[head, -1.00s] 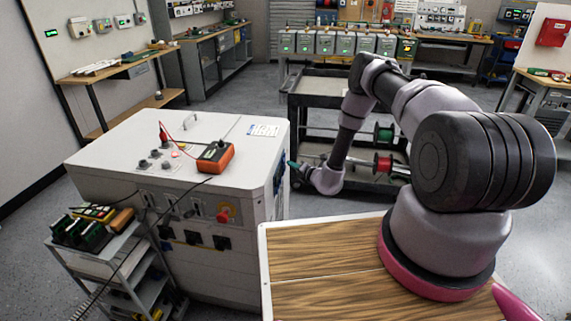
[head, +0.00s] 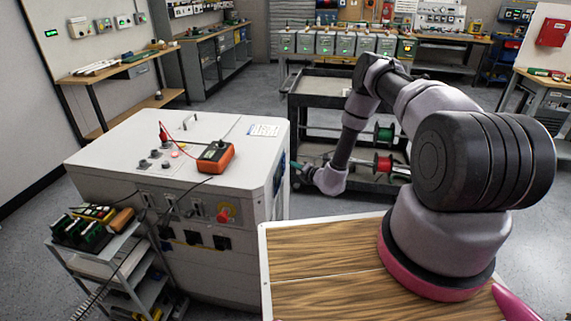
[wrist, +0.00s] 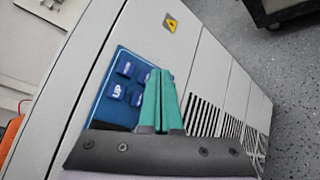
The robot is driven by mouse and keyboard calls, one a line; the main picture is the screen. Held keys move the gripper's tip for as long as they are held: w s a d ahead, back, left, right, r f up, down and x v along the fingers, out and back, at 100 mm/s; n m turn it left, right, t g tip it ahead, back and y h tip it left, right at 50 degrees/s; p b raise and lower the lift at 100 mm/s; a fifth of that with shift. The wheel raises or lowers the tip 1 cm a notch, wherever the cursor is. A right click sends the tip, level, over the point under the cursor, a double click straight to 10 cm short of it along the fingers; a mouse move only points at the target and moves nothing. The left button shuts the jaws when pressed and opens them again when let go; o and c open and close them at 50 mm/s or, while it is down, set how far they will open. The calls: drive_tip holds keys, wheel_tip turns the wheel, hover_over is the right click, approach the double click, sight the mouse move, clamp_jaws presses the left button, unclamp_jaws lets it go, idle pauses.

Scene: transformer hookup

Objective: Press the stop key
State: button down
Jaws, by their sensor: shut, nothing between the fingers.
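A blue keypad (wrist: 107,105) with several dark blue keys is on the side of the grey-white cabinet (wrist: 68,88) in the wrist view. One key (wrist: 117,90) reads "UP". The labels on the other keys are too small or blurred to read, so I cannot tell which is the stop key. My gripper (wrist: 160,74) has teal fingers pressed together and empty, in front of the keypad's right part. They hide some of it, and I cannot tell whether they touch it. In the head view my gripper (head: 294,166) is beside the cabinet's right side.
A yellow warning sign (wrist: 171,22) and vent slots (wrist: 202,117) are on the same cabinet side. An orange meter (head: 216,158) lies on the cabinet top. A black cart (head: 318,100) with cable reels stands behind my arm. Floor shows between cabinet and cart.

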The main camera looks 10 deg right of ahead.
drive_tip(key=shift+d, duration=0.15)
drive_tip(key=shift+s+d, duration=0.25)
drive_tip(key=shift+d, duration=0.5)
drive_tip(key=shift+s+d, duration=0.3)
drive_tip(key=shift+d, duration=0.5)
drive_tip(key=shift+s+d, duration=0.25)
drive_tip(key=shift+d, duration=0.5)
